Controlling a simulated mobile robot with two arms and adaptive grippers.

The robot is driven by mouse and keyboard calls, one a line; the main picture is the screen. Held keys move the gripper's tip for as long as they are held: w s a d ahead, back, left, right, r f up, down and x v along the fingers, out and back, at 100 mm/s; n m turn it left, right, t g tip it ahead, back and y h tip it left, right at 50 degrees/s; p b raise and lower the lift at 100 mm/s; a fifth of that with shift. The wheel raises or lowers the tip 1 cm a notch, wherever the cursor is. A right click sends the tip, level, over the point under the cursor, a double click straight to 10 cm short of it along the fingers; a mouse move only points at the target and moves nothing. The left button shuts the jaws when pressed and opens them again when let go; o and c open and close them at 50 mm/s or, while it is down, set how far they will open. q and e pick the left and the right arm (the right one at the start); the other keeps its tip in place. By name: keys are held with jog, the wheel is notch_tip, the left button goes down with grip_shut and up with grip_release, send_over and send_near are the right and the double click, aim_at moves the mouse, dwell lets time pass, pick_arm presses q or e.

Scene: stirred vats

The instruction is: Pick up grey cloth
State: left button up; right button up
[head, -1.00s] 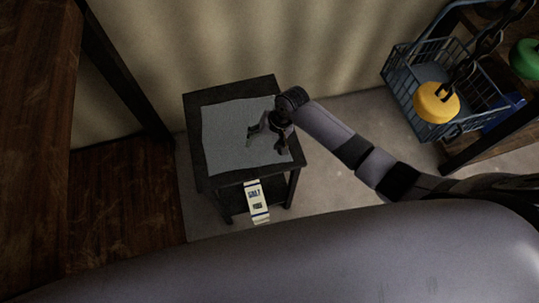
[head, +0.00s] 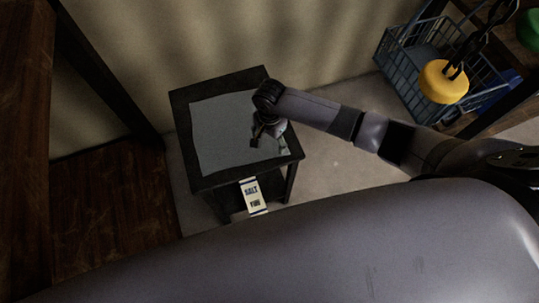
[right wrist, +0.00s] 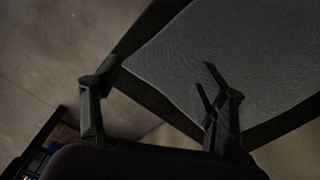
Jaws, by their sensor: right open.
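The grey cloth (head: 222,130) lies flat on top of a small dark side table (head: 185,110) in the head view. It also shows in the right wrist view (right wrist: 215,50), with its edge near the table's border. My right gripper (head: 268,138) is over the right part of the cloth, pointing down. In the right wrist view the right gripper (right wrist: 155,90) has its fingers spread apart with nothing between them; one finger overlaps the cloth, the other is past the table edge. Whether a finger touches the cloth I cannot tell. My left gripper is not in view.
A white tag with dark lettering (head: 254,195) is at the table's front, low down. A blue wire basket (head: 400,90) and a yellow round object (head: 443,82) are at the upper right. Dark wooden furniture (head: 25,130) stands at left. A wall is behind the table.

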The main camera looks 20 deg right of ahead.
jog(key=b, duration=0.5)
send_over(270, 154)
notch_tip(270, 154, down, 5)
jog(key=shift+r, duration=0.1)
jog(key=shift+f, duration=1.3)
jog(key=shift+f, duration=0.25)
